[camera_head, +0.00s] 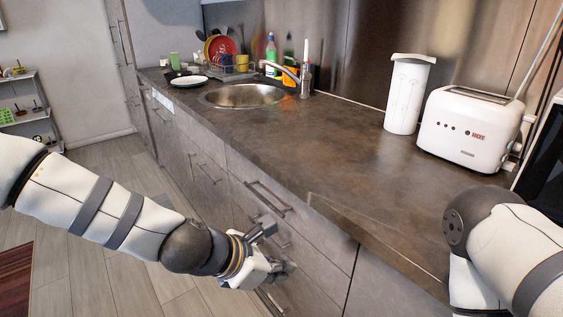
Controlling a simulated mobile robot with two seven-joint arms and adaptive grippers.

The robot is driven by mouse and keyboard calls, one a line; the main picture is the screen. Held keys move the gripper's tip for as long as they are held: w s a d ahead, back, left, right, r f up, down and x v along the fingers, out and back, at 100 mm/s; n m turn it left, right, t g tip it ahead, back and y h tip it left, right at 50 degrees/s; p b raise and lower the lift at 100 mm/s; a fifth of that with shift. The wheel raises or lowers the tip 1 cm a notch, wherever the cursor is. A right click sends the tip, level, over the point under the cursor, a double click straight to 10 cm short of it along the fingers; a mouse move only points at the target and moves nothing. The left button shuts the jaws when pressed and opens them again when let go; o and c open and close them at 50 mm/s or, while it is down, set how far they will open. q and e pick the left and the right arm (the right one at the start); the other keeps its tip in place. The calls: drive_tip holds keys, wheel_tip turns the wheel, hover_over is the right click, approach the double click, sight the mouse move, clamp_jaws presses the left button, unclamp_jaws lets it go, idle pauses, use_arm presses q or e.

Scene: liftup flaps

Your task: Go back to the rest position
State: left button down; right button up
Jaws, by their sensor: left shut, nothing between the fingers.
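My left arm (128,215) reaches in from the left, low in front of the counter. My left gripper (276,264) is shut and empty, in front of the drawer fronts under the counter. I cannot tell whether it touches a drawer or handle. My right arm (510,245) shows at the lower right, close to the counter's front edge. Its gripper is out of the picture.
The brown counter (340,150) holds a white toaster (468,130), a white canister (408,95), a sink (243,95) and a dish rack with dishes (226,64). Drawer handles (268,198) stick out near my left gripper. A shelf (25,108) stands far left; floor between is clear.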

use_arm(q)
drive_tip(key=s+a+f+m+g+y, duration=0.2)
drive_tip(key=s+a+f+m, duration=0.3)
drive_tip(key=s+f, duration=0.35)
drive_tip(key=s+a+f+m+g+y, duration=0.2)
drive_tip(key=s+a+f+m, duration=0.25)
drive_tip(key=s+f, duration=0.35)
drive_tip(key=s+a+m+g+y, duration=0.1)
drive_tip(key=s+a+m, duration=0.6)
drive_tip(key=s, duration=0.3)
drive_tip(key=s+a+f+m+g+y, duration=0.1)
drive_tip(key=s+a+m+g+y, duration=0.1)
drive_tip(key=s+a+m, duration=0.5)
drive_tip(key=s, duration=0.4)
drive_tip(key=shift+f, duration=0.25)
